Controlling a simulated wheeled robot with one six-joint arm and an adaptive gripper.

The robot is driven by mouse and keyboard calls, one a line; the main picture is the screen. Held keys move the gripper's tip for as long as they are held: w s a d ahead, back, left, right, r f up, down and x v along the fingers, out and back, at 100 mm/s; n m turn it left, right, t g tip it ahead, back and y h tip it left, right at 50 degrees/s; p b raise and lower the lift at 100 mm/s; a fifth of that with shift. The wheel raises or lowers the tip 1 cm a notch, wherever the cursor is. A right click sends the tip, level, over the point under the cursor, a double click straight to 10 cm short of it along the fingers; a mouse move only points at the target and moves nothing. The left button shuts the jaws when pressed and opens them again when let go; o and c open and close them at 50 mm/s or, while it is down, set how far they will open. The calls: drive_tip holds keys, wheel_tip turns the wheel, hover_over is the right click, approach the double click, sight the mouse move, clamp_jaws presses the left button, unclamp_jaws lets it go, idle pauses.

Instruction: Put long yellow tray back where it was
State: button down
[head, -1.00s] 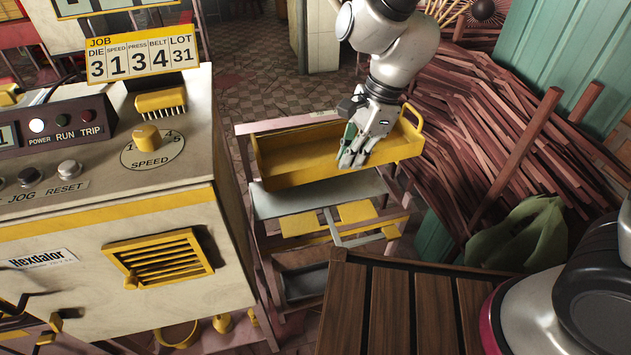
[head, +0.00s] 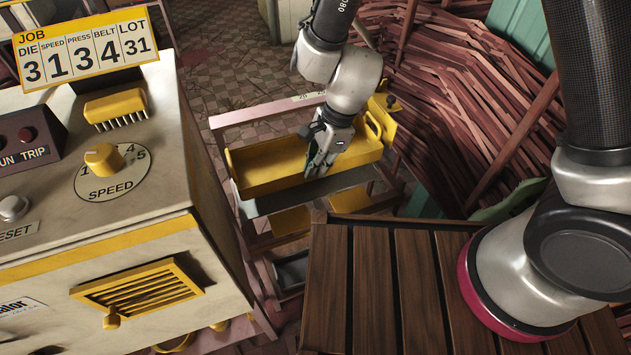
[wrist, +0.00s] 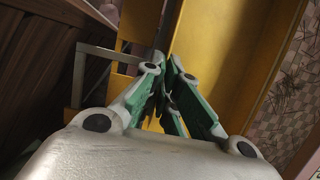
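The long yellow tray (head: 265,163) is level at the upper part of the pink-framed rack (head: 235,117), over a grey shelf (head: 262,203). Its right end handle (head: 374,127) shows. My gripper (head: 318,168) is at the tray's near long wall, with its fingers closed together on that wall. In the wrist view, the green-padded fingers (wrist: 172,92) converge at the yellow tray wall (wrist: 200,35). Whether the tray's underside touches the shelf cannot be told.
The cream machine (head: 110,235) with its speed dial stands close on the left. A brown slatted table (head: 400,280) is in front. Piled reddish sticks (head: 450,90) fill the right. A yellow block with a dark knob (head: 384,112) is just beyond the tray. Checkered floor lies behind the rack.

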drive_tip(key=shift+f, duration=3.1)
drive_tip(key=shift+f, duration=0.1)
drive_tip(key=c, duration=1.6)
unclamp_jaws()
drive_tip(key=shift+c, duration=0.2)
